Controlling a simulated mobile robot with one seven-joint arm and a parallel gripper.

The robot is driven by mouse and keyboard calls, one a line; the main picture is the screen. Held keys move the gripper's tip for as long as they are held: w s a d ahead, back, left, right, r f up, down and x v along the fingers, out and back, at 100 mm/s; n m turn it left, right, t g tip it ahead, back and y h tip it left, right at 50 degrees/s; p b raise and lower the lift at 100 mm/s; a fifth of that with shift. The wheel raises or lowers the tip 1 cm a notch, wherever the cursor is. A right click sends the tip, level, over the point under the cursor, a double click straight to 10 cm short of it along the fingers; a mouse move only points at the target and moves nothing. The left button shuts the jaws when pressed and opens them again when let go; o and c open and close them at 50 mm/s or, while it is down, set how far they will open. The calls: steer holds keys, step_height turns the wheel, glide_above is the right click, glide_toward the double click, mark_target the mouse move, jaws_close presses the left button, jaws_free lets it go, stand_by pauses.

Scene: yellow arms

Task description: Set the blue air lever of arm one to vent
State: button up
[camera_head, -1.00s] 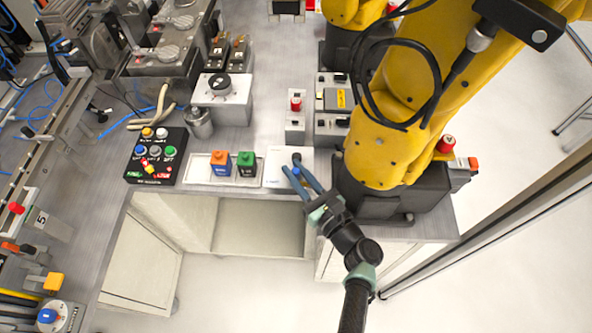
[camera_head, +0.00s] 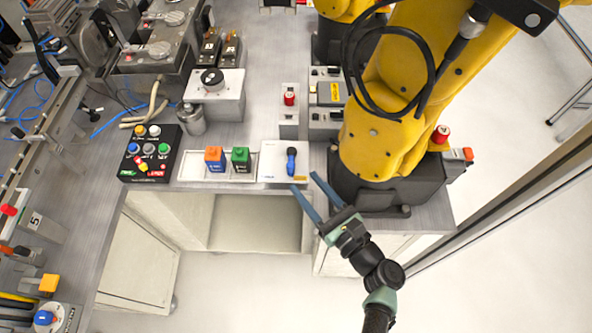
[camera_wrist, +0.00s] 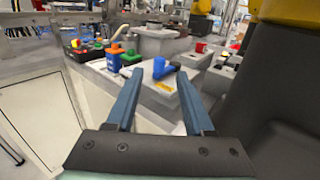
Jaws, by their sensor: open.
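The blue air lever (camera_head: 291,162) sits on a white plate (camera_head: 270,171) at the front edge of the bench, beside the base of the yellow arm (camera_head: 378,140). Its blue handle points toward the bench's front edge, with a dark end at the back. The lever also shows in the wrist view (camera_wrist: 161,69), beyond and between the fingers. My gripper (camera_head: 305,190) is open and empty, in front of and slightly right of the lever, apart from it. The plate's small print is too small to read.
An orange-topped blue block (camera_head: 215,159) and a green block (camera_head: 241,159) stand in a tray left of the plate. A black button box (camera_head: 150,153) is further left. The yellow arm's dark base is close on the right. Open floor lies in front.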

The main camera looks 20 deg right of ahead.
steer(key=v, duration=0.6)
steer(key=shift+s+b, duration=0.2)
steer(key=shift+b, duration=0.15)
steer(key=shift+w, duration=0.1)
